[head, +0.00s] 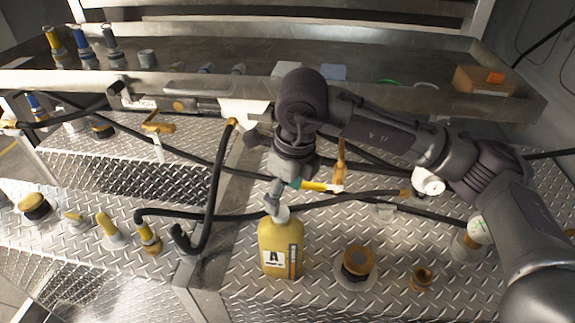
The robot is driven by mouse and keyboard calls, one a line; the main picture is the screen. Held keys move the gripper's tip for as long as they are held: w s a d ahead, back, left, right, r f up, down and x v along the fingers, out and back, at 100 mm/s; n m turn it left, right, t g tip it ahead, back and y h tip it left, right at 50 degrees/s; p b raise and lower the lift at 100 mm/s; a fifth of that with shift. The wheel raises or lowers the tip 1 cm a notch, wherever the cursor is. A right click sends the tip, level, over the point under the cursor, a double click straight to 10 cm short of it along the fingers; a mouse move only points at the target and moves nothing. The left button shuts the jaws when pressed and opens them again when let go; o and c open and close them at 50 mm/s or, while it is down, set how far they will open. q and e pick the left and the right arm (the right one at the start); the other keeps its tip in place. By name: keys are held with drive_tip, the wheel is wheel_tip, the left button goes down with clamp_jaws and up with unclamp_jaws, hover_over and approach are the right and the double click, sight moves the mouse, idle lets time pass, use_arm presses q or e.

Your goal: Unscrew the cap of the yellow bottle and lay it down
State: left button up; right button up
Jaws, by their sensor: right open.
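The yellow bottle (281,247) stands upright on the diamond-plate deck, with a white label marked "A" on its front. Its pale cap (280,214) sits at the top of the neck. My right gripper (275,205) points down right at the cap, with its fingers beside it. The fingers are small in the picture, and I cannot tell whether they touch the cap. The gripper is open. My right arm reaches in from the right side. My left gripper is not in view.
Black hoses (209,190) curve over the deck left of and behind the bottle. An orange-capped fitting (358,262) and a smaller brass one (422,278) stand to the right. A metal shelf (200,84) at the back holds tubes and a cardboard box (484,80).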

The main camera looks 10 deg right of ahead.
sight(281, 212)
drive_tip(key=f, duration=0.2)
drive_tip(key=f+p, duration=0.1)
drive_tip(key=shift+w+a+f, duration=0.25)
drive_tip(key=shift+f, duration=0.75)
drive_tip(key=c, duration=1.2)
drive_tip(key=shift+w+f+n+b, duration=0.1)
drive_tip(key=shift+f+n+b, duration=0.1)
drive_tip(key=shift+n+b, duration=0.45)
drive_tip(key=n+b, duration=0.2)
drive_tip(key=n, duration=0.1)
drive_tip(key=shift+r+n+g+b, duration=0.1)
drive_tip(key=shift+n+g+b, duration=0.2)
drive_tip(key=shift+n+b, duration=0.1)
drive_tip(key=shift+r, duration=0.1)
drive_tip(key=shift+r, duration=0.1)
drive_tip(key=shift+r+p, duration=1.6)
drive_tip(key=shift+r, duration=2.05)
